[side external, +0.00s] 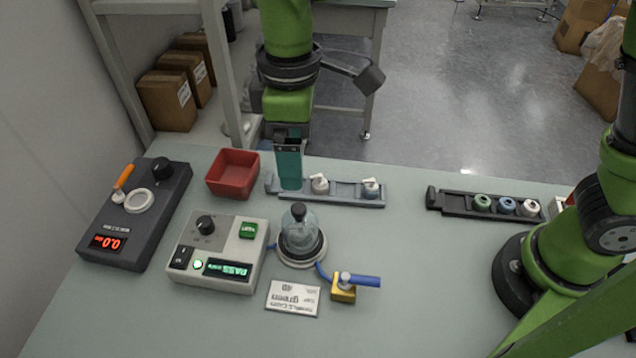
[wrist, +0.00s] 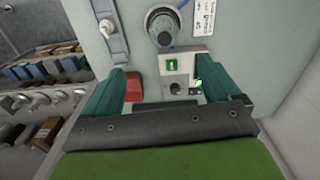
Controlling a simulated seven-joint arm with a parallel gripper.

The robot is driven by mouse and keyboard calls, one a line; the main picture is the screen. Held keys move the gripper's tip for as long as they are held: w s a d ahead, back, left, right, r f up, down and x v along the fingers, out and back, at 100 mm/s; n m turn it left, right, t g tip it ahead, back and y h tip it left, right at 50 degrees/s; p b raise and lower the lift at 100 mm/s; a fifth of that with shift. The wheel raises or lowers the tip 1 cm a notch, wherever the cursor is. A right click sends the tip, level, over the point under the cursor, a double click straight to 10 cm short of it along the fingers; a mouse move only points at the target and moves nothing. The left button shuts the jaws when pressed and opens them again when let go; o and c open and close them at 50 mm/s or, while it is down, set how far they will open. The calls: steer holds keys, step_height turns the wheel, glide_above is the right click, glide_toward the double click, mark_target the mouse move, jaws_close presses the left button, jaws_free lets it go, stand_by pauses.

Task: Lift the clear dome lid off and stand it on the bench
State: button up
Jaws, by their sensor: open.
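The clear dome lid (side external: 300,234) with a black knob stands upright on a round base (side external: 302,262) in the middle of the bench. What is under the dome is hard to make out. The dome also shows at the top of the wrist view (wrist: 164,24), beyond my fingertips. My gripper (side external: 289,186) is open and empty, with its teal fingers pointing down. It is behind the dome in the side view, by the left end of a grey tray, and apart from the dome. The wrist view shows both fingers spread wide (wrist: 163,78).
A tester reading PASS (side external: 218,252) and a dark scale (side external: 135,213) stand left of the dome. A red bin (side external: 233,174), the grey tray (side external: 340,197) and a dark tray of caps (side external: 462,204) lie behind. A yellow valve (side external: 343,293) and label card (side external: 293,298) are in front. Bench right of the dome is clear.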

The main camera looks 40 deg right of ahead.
mark_target(298, 207)
step_height(298, 207, down, 10)
steer(key=shift+f, duration=0.1)
steer(key=shift+s+a+f, duration=0.15)
steer(key=shift+f, duration=1.15)
steer(key=shift+s+a+f, duration=0.1)
steer(key=shift+f, duration=1.2)
steer(key=c, duration=1.2)
steer(key=shift+r, duration=0.15)
steer(key=r, duration=0.9)
steer(key=shift+w+d+r, duration=0.1)
steer(key=shift+d+r, duration=0.3)
steer(key=s+d+f, duration=0.1)
steer(key=d+f, duration=0.1)
steer(key=s+d+f, duration=0.2)
steer(key=d, duration=0.1)
steer(key=s+d+f, duration=0.2)
steer(key=d, duration=0.1)
steer(key=shift+d+f, duration=0.15)
steer(key=shift+f, duration=0.2)
